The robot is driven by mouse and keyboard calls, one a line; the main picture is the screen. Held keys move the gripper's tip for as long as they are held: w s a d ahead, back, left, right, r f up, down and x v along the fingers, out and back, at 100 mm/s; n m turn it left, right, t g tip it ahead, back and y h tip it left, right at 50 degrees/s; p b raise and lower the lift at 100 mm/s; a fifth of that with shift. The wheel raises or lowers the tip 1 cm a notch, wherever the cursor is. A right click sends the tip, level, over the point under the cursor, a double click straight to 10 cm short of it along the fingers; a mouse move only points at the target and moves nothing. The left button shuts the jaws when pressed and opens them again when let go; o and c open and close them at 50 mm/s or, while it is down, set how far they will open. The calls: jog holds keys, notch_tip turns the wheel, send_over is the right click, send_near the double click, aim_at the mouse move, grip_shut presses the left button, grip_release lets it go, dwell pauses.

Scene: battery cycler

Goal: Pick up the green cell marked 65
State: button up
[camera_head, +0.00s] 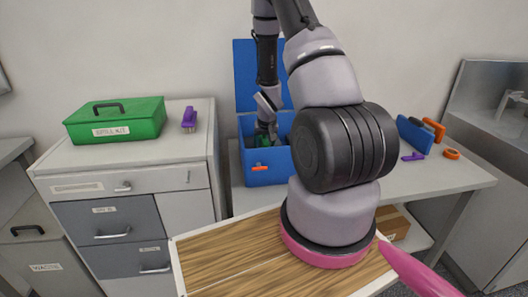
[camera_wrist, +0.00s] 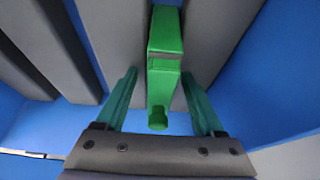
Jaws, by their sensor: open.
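A green cell (camera_wrist: 165,38) stands in a slot between dark grey dividers in the wrist view, with a rounded green knob at its near end. No number can be read on it. My gripper (camera_wrist: 158,75) is open, with one teal finger on each side of the cell; a gap shows on both sides. In the head view my gripper (camera_head: 265,135) reaches down into the open blue box (camera_head: 262,172), and its front wall and my arm hide most of the inside.
The box's blue walls and grey dividers (camera_wrist: 225,30) stand close around the fingers. A green case (camera_head: 117,122) and a purple-grey item (camera_head: 189,119) are on the left cabinet. A blue block (camera_head: 414,134) and orange items (camera_head: 434,129) lie at the right on the bench.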

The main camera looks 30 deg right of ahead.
grip_shut()
dwell(1.4)
